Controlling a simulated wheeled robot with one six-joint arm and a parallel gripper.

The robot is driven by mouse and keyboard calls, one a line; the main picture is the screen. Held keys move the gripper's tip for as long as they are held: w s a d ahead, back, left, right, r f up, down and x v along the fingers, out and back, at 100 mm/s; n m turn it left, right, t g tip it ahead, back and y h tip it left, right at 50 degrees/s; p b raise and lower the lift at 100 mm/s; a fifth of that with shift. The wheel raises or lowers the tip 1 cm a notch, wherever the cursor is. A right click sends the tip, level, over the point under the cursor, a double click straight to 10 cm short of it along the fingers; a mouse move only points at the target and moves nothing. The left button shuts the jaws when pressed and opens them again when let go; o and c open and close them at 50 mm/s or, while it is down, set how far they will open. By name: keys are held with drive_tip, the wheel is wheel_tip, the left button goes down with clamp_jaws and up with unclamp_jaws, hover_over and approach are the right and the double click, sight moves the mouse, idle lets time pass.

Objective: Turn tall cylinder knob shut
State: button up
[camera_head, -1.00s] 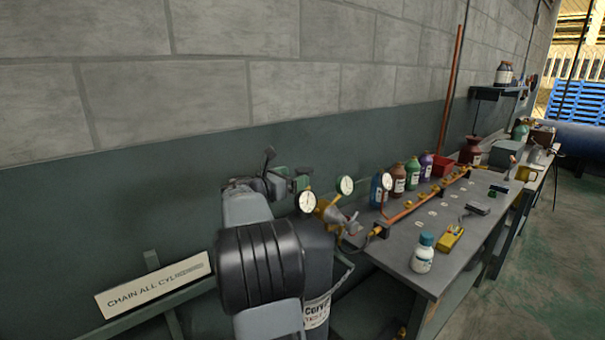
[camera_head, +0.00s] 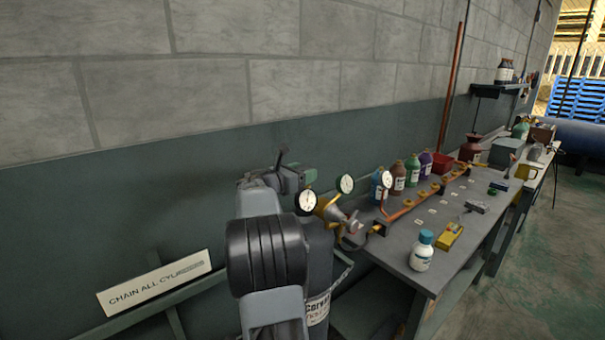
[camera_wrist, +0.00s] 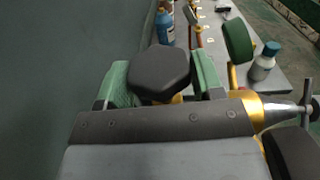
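The tall cylinder (camera_head: 318,255) is dark grey with a white label and stands left of the bench, partly hidden by my arm. Its black many-sided knob (camera_wrist: 160,72) shows in the wrist view, with a bit of yellow fitting below it. My gripper (camera_wrist: 163,80) has one green finger on each side of this knob. The gaps beside the knob are very narrow, and I cannot tell whether the fingers press on it. In the head view my gripper (camera_head: 303,176) is at the cylinder's top, and the knob is hidden there.
A brass gauge set (camera_head: 330,208) with round dials sits just right of my gripper. The bench (camera_head: 400,250) carries a copper manifold, several bottles and a white bottle with a blue cap (camera_head: 422,250). The wall sign (camera_head: 155,283) is at lower left. The wall is close behind.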

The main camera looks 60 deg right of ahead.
drive_tip(key=c, duration=0.4)
drive_tip(key=shift+c, duration=0.2)
drive_tip(key=shift+r+g+p, duration=0.15)
drive_tip(key=shift+g+p, duration=0.15)
drive_tip(key=shift+p, duration=0.15)
drive_tip(key=shift+w+r+m+g+y+p, duration=0.1)
drive_tip(key=shift+m+g+y+p, duration=0.3)
drive_tip(key=shift+m+g+p, duration=0.4)
drive_tip(key=m+g+p, duration=0.1)
drive_tip(key=p, duration=0.1)
drive_tip(key=m+g+y+p, duration=0.1)
drive_tip(key=g+p, duration=0.1)
drive_tip(key=shift+w+d+r+y, duration=0.1)
drive_tip(key=shift+y, duration=0.2)
drive_tip(key=m+g+y+p, duration=0.2)
drive_tip(key=g+p, duration=0.1)
drive_tip(key=p, duration=0.1)
drive_tip(key=shift+m+p, duration=0.3)
drive_tip(key=shift+p, duration=0.1)
drive_tip(key=shift+f+m+g+y+p, duration=0.2)
drive_tip(key=shift+m+g+y+p, duration=0.35)
drive_tip(key=shift+y+p, duration=0.3)
drive_tip(key=shift+f+g+y, duration=0.15)
drive_tip(key=shift+g+y, duration=0.1)
